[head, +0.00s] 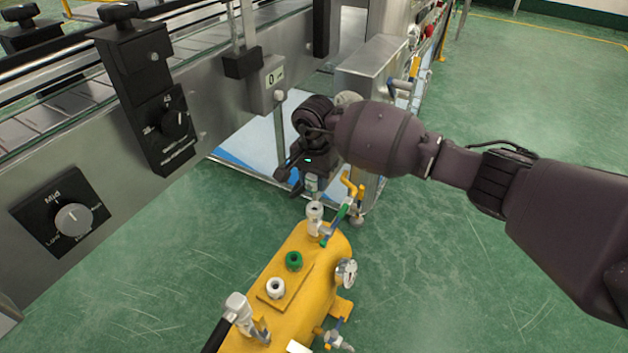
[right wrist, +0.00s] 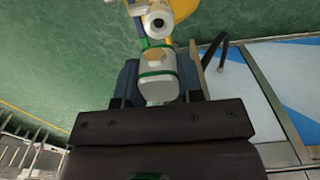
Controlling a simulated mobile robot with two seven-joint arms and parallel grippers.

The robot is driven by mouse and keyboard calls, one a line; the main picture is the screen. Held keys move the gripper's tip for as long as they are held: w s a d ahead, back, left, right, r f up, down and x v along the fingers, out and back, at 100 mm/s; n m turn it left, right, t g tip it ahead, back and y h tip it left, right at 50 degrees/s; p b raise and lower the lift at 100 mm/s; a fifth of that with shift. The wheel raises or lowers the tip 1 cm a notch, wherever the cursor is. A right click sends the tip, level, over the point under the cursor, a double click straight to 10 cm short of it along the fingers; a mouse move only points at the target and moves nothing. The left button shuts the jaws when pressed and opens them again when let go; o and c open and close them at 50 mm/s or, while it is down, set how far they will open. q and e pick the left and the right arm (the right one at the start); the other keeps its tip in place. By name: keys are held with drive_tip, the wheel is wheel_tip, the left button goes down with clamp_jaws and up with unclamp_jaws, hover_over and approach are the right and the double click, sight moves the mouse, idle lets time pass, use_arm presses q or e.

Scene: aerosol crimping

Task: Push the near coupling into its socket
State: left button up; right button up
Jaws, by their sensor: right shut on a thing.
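My right gripper (head: 298,178) is shut on a pale coupling with a green band (right wrist: 155,78), which sits between its two fingers in the right wrist view. In the head view, a small grey-white part of the coupling (head: 312,184) shows below the gripper. A white socket fitting (head: 314,212) stands on the far end of the yellow tank (head: 318,262), just below the coupling. The socket's dark hole also shows in the right wrist view (right wrist: 158,22). I cannot tell whether coupling and socket touch. My left gripper is out of view.
A white fitting (head: 238,306) with a black hose is at the tank's near end. White (head: 276,287) and green (head: 294,261) ports, a gauge (head: 346,270) and a yellow valve handle (head: 350,186) are nearby. The conveyor's control panel (head: 72,214) is at left; green floor is clear at right.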

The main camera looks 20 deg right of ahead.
sight(315, 209)
drive_tip(key=shift+d+f, duration=0.1)
drive_tip(key=shift+f+b, duration=0.4)
drive_tip(key=shift+f, duration=0.45)
wheel_tip(315, 209, down, 2)
drive_tip(key=shift+f+b, duration=0.1)
drive_tip(key=shift+b, duration=0.4)
drive_tip(key=shift+f+b, duration=0.35)
drive_tip(key=shift+f, duration=0.45)
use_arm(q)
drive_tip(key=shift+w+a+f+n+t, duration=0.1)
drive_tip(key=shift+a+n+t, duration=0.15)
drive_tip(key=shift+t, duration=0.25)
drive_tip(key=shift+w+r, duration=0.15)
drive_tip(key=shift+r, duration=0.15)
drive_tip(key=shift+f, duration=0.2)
use_arm(e)
drive_tip(key=shift+f, duration=0.55)
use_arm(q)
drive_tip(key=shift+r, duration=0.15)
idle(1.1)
use_arm(e)
drive_tip(key=shift+f, duration=0.1)
idle(0.4)
